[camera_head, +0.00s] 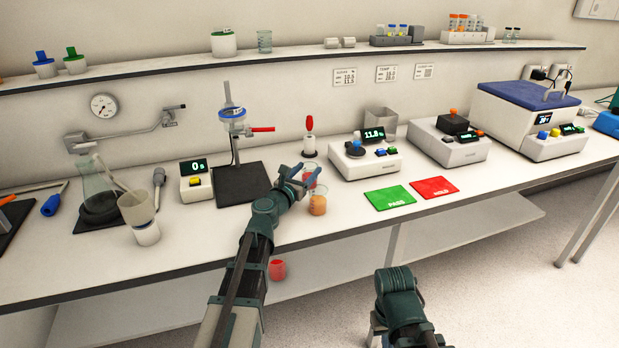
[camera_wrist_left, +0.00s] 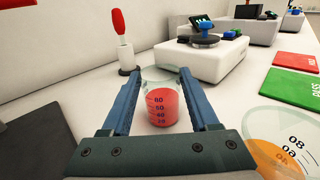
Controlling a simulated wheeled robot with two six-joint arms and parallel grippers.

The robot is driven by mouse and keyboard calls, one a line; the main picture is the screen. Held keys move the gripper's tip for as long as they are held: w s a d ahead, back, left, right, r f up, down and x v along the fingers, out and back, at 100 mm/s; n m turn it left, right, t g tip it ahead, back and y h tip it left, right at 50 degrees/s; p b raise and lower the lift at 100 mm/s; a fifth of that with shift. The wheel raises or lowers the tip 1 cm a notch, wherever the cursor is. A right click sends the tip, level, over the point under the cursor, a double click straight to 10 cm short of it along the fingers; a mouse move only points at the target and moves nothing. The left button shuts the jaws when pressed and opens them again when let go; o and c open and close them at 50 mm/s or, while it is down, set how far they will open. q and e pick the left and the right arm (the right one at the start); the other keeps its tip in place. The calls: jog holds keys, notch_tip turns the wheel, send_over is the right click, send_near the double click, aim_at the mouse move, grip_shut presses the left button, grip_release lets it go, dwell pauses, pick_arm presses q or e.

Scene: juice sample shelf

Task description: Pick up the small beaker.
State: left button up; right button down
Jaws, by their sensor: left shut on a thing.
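The small beaker (camera_wrist_left: 162,105) is clear with graduation marks and holds red liquid. In the left wrist view it stands between the two fingers of my left gripper (camera_wrist_left: 160,95), which is shut on it. In the head view the gripper (camera_head: 297,177) reaches over the bench and partly hides the red-filled beaker (camera_head: 309,180). I cannot tell whether the beaker touches the bench. A second beaker with orange liquid (camera_head: 317,203) stands just to the right and nearer the front edge; it also shows in the left wrist view (camera_wrist_left: 277,150). My right gripper is not clearly seen; its arm shows at the bottom.
A red-topped tool in a white holder (camera_head: 309,143) stands behind the beaker. A white instrument (camera_head: 364,160) is to the right, with a green pad (camera_head: 389,198) and red pad (camera_head: 434,188) in front. A stand with a dark base (camera_head: 241,184) is to the left.

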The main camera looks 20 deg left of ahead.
pick_arm(q)
jog(key=shift+r, duration=0.2)
pick_arm(e)
jog(key=shift+r, duration=0.2)
